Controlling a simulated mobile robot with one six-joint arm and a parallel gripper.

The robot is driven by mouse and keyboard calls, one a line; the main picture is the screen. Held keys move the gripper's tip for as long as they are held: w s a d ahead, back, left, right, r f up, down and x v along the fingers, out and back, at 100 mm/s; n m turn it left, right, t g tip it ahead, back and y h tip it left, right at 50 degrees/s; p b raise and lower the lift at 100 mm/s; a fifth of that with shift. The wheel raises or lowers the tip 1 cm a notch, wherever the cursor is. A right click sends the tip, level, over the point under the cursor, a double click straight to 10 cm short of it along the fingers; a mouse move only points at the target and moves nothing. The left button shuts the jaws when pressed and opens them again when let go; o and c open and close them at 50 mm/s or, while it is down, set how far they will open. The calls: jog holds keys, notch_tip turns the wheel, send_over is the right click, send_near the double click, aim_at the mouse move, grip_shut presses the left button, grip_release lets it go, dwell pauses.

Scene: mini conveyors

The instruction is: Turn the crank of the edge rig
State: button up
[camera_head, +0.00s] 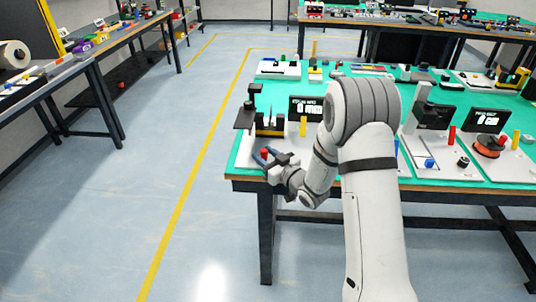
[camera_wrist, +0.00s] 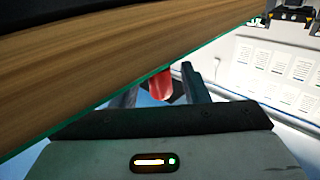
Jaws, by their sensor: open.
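The rig (camera_head: 250,150) at the front left corner of the green table has a pale base, a dark post with a plate and a black sign. A red knob (camera_head: 265,153), which looks like the crank's handle, is at the table's front edge. My gripper (camera_head: 266,156) is open there, with its fingers around the knob's sides. In the wrist view, the red knob (camera_wrist: 160,85) shows between the two spread fingers. Whether either finger touches it, I cannot tell. The rest of the crank is hidden.
The table's wooden edge (camera_wrist: 90,65) crosses close in front of my wrist camera. A yellow peg (camera_head: 303,126) stands on the rig's right side. The floor (camera_head: 150,160) to the left is clear.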

jog(key=shift+w+a, duration=0.2)
jog(key=shift+a, duration=0.05)
jog(key=c, duration=0.9)
jog(key=shift+d, duration=0.65)
jog(key=shift+a, duration=0.7)
jog(key=shift+a+b, duration=0.1)
jog(key=shift+b, duration=0.35)
